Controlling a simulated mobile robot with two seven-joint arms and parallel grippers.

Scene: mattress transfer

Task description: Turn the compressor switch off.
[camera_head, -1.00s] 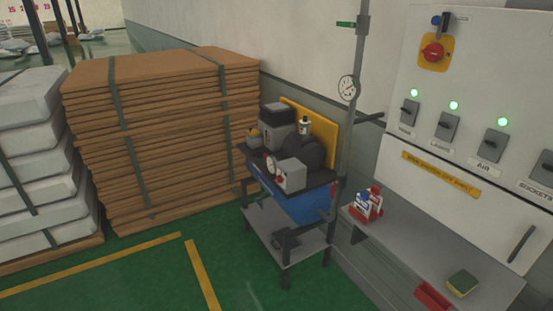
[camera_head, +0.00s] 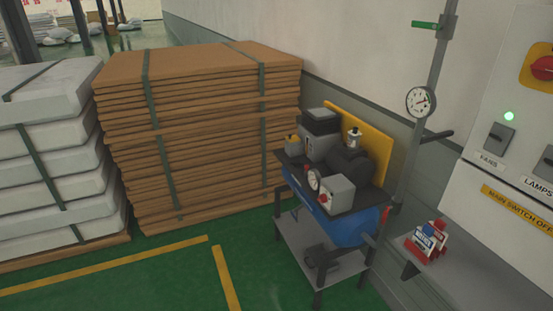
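The compressor (camera_head: 345,215) with a blue tank stands on a grey wheelless-looking stand right of centre. On its front is a light grey switch box (camera_head: 338,193) with a small red knob (camera_head: 323,197). A small gauge (camera_head: 313,181) sits just left of the box. The knob's exact position is too small to tell. A switch cabinet (camera_head: 510,130) on the right wall carries a lever switch (camera_head: 498,137) labelled like "FANS", with a green light lit above it, and a red rotary switch (camera_head: 542,68) on yellow. Neither of my grippers is in view.
A strapped stack of brown boards (camera_head: 200,140) stands left of the compressor, and strapped grey-white slabs (camera_head: 55,150) beyond it. A grey shelf (camera_head: 470,275) holds red and white tags (camera_head: 427,241). A pipe with a gauge (camera_head: 421,101) rises behind. Green floor in front is clear.

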